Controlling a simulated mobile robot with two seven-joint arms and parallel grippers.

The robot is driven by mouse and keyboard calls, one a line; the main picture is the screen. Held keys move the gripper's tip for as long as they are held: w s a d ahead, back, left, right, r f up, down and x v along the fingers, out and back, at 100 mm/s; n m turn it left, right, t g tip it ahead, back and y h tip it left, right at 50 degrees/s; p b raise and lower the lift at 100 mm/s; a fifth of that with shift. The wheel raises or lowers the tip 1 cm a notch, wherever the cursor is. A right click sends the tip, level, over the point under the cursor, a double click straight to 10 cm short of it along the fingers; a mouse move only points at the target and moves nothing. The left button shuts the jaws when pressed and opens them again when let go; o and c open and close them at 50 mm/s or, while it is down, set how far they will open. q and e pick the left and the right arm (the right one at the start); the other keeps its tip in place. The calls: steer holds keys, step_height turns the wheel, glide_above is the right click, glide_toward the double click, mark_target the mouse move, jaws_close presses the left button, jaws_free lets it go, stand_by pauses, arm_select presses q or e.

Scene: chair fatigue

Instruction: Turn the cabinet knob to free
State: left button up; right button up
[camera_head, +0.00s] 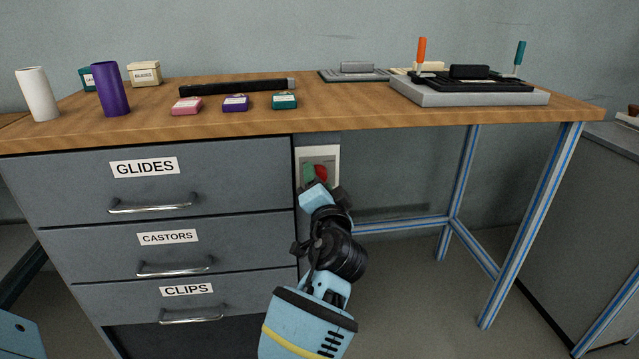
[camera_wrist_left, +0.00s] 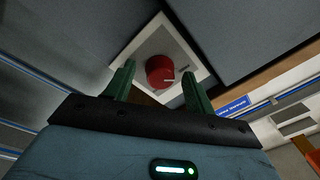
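The round red cabinet knob (camera_head: 321,172) sits on a pale plate (camera_head: 331,156) beside the drawer cabinet, under the tabletop. In the left wrist view the knob (camera_wrist_left: 159,72) shows between the two green fingers, with a pale mark at its right side. My left gripper (camera_head: 314,178) is in front of the plate and partly hides it in the head view. Its fingers (camera_wrist_left: 158,80) are apart, with a visible gap on each side of the knob. Whether the fingertips reach past the knob's face I cannot tell. My right gripper is in neither view.
The cabinet has shut drawers labelled GLIDES (camera_head: 144,168), CASTORS (camera_head: 167,238) and CLIPS (camera_head: 186,289). The wooden tabletop (camera_head: 350,115) overhangs the knob and carries cylinders, boxes and a grey fixture (camera_head: 470,97). A blue table leg (camera_head: 535,220) stands to the right; the space between is open.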

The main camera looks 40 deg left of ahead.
arm_select(q)
steer(key=v, duration=0.7)
steer(key=shift+s+d+p, duration=0.3)
steer(key=shift+f, duration=0.2)
stand_by(0.3)
